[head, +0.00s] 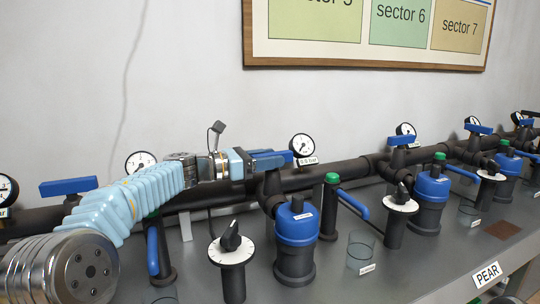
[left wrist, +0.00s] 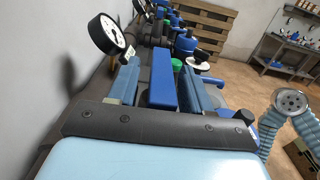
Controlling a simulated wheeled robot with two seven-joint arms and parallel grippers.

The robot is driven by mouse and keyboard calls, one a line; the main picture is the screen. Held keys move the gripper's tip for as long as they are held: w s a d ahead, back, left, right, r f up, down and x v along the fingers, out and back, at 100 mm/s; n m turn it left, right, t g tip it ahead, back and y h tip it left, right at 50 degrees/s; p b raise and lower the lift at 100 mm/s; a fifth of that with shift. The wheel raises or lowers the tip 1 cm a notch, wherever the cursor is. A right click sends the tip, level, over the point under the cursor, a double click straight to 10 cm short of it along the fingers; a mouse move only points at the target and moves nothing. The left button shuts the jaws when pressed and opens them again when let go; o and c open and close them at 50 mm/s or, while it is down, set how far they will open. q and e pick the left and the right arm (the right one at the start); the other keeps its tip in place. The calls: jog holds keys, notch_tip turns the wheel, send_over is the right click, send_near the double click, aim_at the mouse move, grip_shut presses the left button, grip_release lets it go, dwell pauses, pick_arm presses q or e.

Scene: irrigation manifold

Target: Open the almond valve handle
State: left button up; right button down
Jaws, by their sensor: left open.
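A blue valve handle (head: 288,157) sits on the dark pipe in the middle of the head view, partly hidden by my left gripper (head: 268,161). In the left wrist view, the same blue handle (left wrist: 162,80) lies lengthwise between the two fingers of my left gripper (left wrist: 160,75). The fingers are open, with one on each side of the bar and a visible gap on at least the right side. I cannot tell if either finger touches it. No almond label is readable. My right gripper is not in view.
A gauge (head: 303,146) stands just behind the handle. A blue-capped filter (head: 297,222), a black dial (head: 231,243) and a clear cup (head: 361,250) stand in front. Other blue handles (head: 68,186) are along the pipe. A PEAR label (head: 487,274) is at the bench's front right.

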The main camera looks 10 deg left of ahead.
pick_arm(q)
jog(key=shift+w+d, duration=0.15)
jog(key=shift+d, duration=0.1)
